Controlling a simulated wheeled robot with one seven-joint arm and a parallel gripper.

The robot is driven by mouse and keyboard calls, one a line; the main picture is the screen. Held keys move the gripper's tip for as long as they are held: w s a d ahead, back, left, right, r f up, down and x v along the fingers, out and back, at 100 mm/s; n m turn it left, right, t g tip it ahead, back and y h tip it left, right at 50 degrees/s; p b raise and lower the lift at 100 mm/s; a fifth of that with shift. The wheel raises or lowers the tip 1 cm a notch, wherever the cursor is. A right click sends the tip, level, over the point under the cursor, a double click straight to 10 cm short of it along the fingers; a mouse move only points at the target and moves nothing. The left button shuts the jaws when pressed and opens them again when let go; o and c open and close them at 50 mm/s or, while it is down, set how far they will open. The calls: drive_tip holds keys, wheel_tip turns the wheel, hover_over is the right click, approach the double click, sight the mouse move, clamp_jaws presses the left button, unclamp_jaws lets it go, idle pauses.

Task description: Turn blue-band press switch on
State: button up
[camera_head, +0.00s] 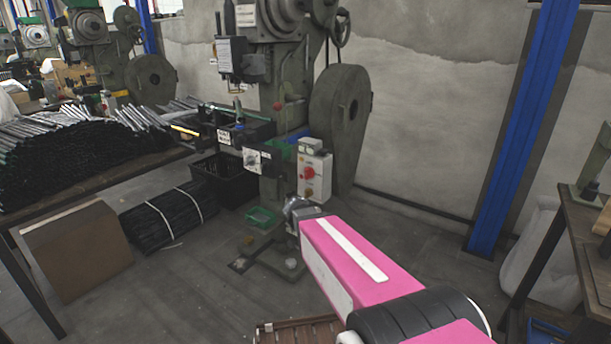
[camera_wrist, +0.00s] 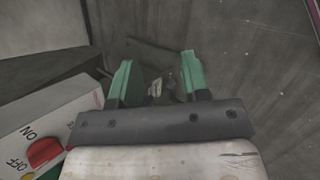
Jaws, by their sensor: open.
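In the wrist view the switch box (camera_wrist: 62,104) is at the lower left, with ON and OFF lettering and a red knob (camera_wrist: 43,152), partly cut off by my gripper's body. My gripper (camera_wrist: 158,78) is open and empty, its green fingers apart and to the right of the box. In the head view its fingers are hard to make out.
A large flywheel (camera_head: 341,115) stands behind. A table of metal rods (camera_head: 75,150) is at left, a blue post (camera_head: 520,130) at right.

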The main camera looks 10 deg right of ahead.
drive_tip(key=w+a+r+n+t+h, duration=0.4)
drive_tip(key=w+r+n, duration=0.2)
drive_tip(key=w+n, duration=0.25)
drive_tip(key=n+t+h, duration=0.1)
drive_tip(key=n+t, duration=0.5)
drive_tip(key=n, duration=0.2)
approach(306, 174)
drive_tip(key=shift+m, duration=0.25)
drive_tip(key=x, duration=1)
drive_tip(key=shift+w+r, duration=0.1)
clamp_jaws()
